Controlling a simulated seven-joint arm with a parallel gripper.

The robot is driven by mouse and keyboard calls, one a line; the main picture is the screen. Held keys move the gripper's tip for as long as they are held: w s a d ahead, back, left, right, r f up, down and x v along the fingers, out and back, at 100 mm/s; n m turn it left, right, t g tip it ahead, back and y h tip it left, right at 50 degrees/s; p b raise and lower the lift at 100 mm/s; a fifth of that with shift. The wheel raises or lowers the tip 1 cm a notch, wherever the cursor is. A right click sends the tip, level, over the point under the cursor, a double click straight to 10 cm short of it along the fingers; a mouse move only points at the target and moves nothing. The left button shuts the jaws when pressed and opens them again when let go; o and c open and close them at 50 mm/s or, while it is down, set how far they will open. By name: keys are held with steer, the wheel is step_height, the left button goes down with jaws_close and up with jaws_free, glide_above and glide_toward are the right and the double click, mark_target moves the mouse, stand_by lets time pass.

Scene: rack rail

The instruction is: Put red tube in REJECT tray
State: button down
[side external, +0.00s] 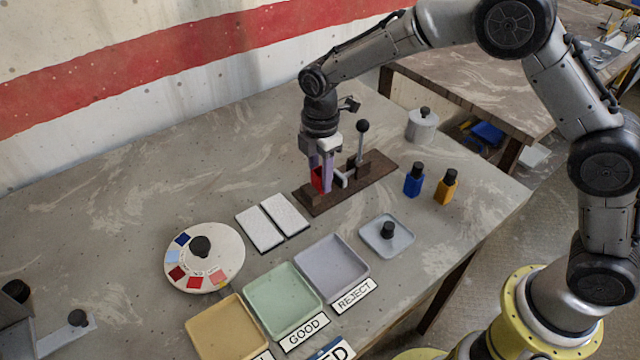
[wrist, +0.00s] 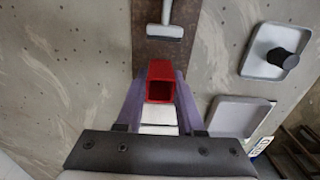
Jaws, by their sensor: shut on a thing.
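The red tube (side external: 317,179) is a short square hollow tube, held between the fingers of my gripper (side external: 321,178) above the brown wooden rack rail (side external: 337,190). In the wrist view the red tube (wrist: 160,82) sits between the two purple fingers, its open end facing the camera. I cannot tell whether it still touches the rail. The REJECT tray (side external: 331,266) is a shallow empty grey-lilac square tray with a REJECT label in front; what looks like its edge shows in the wrist view (wrist: 238,117).
A green GOOD tray (side external: 283,302) and a tan tray (side external: 228,328) stand left of REJECT. White blocks (side external: 272,222) lie between rail and trays. A lever with a black knob (side external: 362,127) rises beside my gripper. A knobbed grey plate (side external: 387,237), blue bottle (side external: 414,180) and yellow bottle (side external: 446,187) stand right.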

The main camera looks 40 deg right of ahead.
steer(key=shift+r, duration=2.55)
steer(key=s+a, duration=0.5)
steer(key=s, duration=0.3)
steer(key=s+a, duration=0.4)
steer(key=s, duration=0.4)
steer(key=shift+w+a+f, duration=0.1)
steer(key=shift+w+f, duration=0.05)
steer(key=shift+f, duration=1.35)
steer(key=shift+w+a+f, duration=0.1)
steer(key=shift+f, duration=1.4)
steer(key=shift+f, duration=0.25)
steer(key=shift+c, duration=2.2)
jaws_free()
